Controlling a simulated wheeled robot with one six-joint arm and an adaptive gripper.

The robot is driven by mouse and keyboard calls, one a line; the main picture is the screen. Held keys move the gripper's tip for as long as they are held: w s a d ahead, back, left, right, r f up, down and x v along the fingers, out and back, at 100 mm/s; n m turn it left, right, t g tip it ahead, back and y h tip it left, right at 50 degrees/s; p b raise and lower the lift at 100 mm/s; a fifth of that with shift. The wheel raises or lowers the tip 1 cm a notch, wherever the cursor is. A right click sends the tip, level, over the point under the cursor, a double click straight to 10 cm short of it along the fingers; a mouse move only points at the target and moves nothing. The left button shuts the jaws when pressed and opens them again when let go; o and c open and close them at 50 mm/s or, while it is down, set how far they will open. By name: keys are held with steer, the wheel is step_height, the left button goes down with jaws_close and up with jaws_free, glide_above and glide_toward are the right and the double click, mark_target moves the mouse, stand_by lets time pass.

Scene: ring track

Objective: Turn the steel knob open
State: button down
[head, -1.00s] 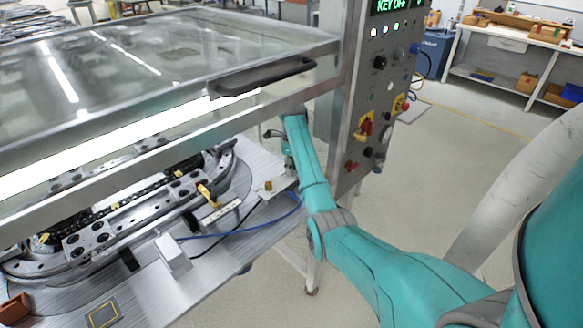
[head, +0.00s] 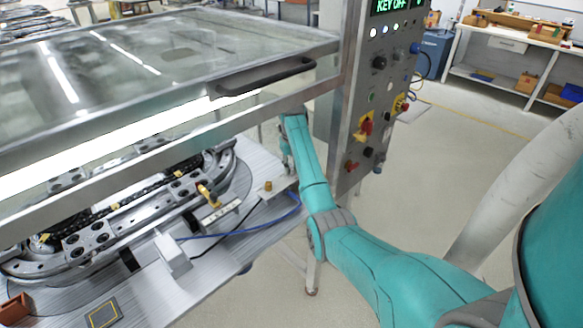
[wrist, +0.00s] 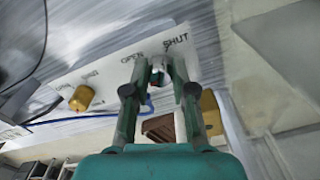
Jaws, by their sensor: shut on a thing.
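The steel knob (wrist: 158,76) is in the wrist view, on a pale plate (wrist: 108,62) lettered OPEN and SHUT. My gripper (wrist: 160,66) has its two fingers on either side of the knob and is shut on it. The fingers cover much of the knob, so how far it is turned cannot be told. In the head view my arm reaches to the right end of the table, under the glass hood, and hides the knob.
A brass knob (wrist: 82,97) stands to the left on the same plate. A glass hood (head: 150,60) with a dark handle (head: 262,77) overhangs the ring track (head: 110,215). The control panel (head: 378,90) stands close to the right of my arm. A blue cable (head: 240,232) crosses the table.

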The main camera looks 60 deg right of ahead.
stand_by(0.3)
steer(key=c, duration=1)
jaws_free()
steer(key=shift+o, duration=0.2)
